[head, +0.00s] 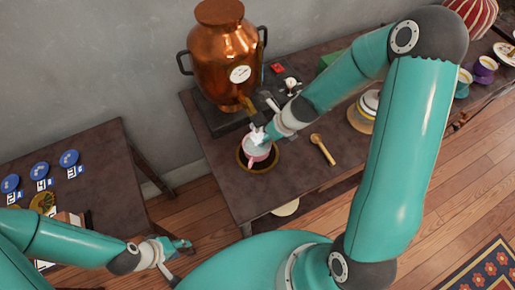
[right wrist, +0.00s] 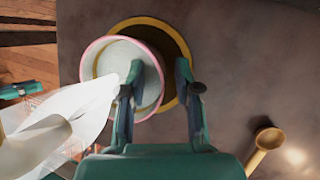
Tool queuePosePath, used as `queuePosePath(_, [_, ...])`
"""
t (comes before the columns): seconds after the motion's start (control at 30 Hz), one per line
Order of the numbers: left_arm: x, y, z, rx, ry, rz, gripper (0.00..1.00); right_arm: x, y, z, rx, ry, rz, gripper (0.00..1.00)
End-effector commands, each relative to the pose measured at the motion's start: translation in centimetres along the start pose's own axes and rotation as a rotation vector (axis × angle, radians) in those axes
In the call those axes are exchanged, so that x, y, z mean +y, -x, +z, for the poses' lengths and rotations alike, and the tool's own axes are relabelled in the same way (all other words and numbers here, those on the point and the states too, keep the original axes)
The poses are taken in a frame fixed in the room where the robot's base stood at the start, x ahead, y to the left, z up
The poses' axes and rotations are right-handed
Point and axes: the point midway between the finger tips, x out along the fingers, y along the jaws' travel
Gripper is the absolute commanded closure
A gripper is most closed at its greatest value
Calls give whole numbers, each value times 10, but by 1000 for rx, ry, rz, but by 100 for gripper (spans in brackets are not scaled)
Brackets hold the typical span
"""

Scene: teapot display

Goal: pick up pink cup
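The pink cup (head: 257,153) with a pale inside stands over a dark round dish with a gold rim (head: 241,163), below the tap of the copper urn (head: 222,60). In the right wrist view the cup (right wrist: 103,72) sits off-centre to the left over the gold-rimmed dish (right wrist: 150,23). My right gripper (right wrist: 160,70) is open around the cup's right wall: one finger is over the cup's inside, the other outside it. No grip on the wall is visible. In the head view my right gripper (head: 263,137) hides part of the cup. My left gripper (head: 178,262) is open and empty, low at the left.
A white translucent shape (right wrist: 70,125) shows beside the right gripper; I cannot tell what it is. A wooden spoon (head: 323,150) lies right of the cup. A glass jar (head: 366,107) and purple cups (head: 485,66) stand further right. A side table (head: 95,160) holds blue dishes (head: 39,169).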

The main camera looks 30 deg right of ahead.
Motion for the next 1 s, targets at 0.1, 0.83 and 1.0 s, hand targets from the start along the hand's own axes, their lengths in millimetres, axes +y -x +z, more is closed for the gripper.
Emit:
queuePosePath(0.1, [0,0,0,0,0,0,60,0,0,0,0,0,0,91])
queuePosePath(0.83, [1,3,0,0,0,0,60,0,3,1,0,0,0,100])
queuePosePath(1.0, [3,9,0,0,0,0,60,1,9,3,0,0,0,100])
